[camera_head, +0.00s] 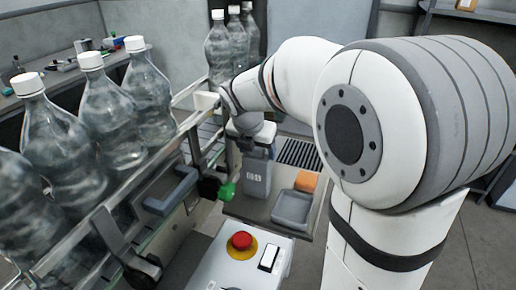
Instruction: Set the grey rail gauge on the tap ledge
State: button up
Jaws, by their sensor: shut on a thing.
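The grey rail gauge (257,178) appears as an upright grey block with pale marks on its face, just below my wrist. My gripper (246,145) is at its top end and shut on it; the fingertips are mostly hidden by the wrist and the block. The tap ledge (246,208) looks to be the flat grey-brown surface beneath, beside a green tap handle (227,190). The gauge is over the ledge's left part. I cannot tell whether its lower end touches the ledge.
A grey tray (292,207) and an orange block (306,181) occupy the ledge's right side. A control box (235,268) with a red button stands in front. Large clear bottles (113,122) line the railed conveyor at left. A slatted grate (299,153) lies behind.

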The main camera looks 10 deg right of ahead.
jog(key=shift+f, duration=0.2)
jog(key=o, duration=1.5)
jog(key=shift+r, duration=0.1)
jog(key=v, duration=1.2)
jog(key=shift+r, duration=0.1)
